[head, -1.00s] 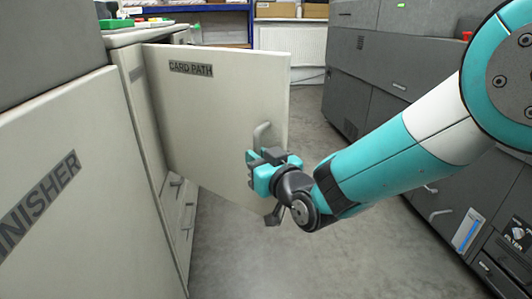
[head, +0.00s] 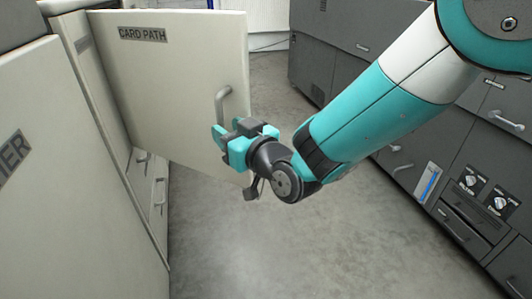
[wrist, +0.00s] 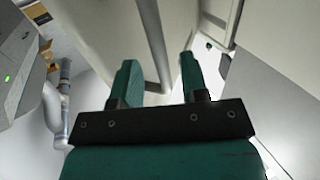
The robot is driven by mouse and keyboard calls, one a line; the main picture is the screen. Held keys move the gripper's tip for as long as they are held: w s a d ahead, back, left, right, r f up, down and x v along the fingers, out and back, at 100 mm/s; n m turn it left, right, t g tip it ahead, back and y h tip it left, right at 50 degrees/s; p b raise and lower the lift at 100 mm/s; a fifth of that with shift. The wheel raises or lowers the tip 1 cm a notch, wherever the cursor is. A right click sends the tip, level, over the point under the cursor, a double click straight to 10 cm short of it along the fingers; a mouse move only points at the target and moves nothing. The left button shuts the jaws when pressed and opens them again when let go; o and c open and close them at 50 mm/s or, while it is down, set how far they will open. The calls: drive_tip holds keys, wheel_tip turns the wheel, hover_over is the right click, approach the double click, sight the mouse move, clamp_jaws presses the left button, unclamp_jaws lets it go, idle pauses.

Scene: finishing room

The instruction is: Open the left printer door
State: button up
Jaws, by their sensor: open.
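A pale door labelled CARD PATH (head: 170,80) stands swung out from the pale machine on the left in the head view, with part of its opening showing behind it. Its upright grey bar handle (head: 223,103) is near the door's free edge. My gripper (head: 229,142) is open at the handle's lower end, close to the door face. In the wrist view, the handle bar (wrist: 152,40) runs down between the two spread fingers of my gripper (wrist: 158,78). Whether a finger touches it I cannot tell. The handle's lower end is hidden in the head view.
A pale finisher panel (head: 45,190) fills the near left. Low drawers (head: 160,190) with handles sit beneath the opening. Dark grey machines (head: 385,80) with handles and knobs line the right. The grey floor (head: 250,250) between is clear.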

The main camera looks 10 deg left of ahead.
drive_tip(key=b+v, duration=0.7)
drive_tip(key=v, duration=0.7)
drive_tip(key=s+d+f+m+g+h, duration=0.2)
drive_tip(key=s+d+g+h, duration=0.4)
drive_tip(key=d, duration=0.3)
drive_tip(key=s+d+f+m+g+h, duration=0.15)
drive_tip(key=s+d+g+h, duration=0.3)
drive_tip(key=s+d, duration=0.45)
wheel_tip(320, 180, up, 32)
drive_tip(key=g+p, duration=0.1)
drive_tip(key=p, duration=3.1)
drive_tip(key=shift+w+d+y, duration=0.4)
drive_tip(key=shift+y, duration=0.05)
drive_tip(key=shift+f+n, duration=0.2)
drive_tip(key=shift+n, duration=0.05)
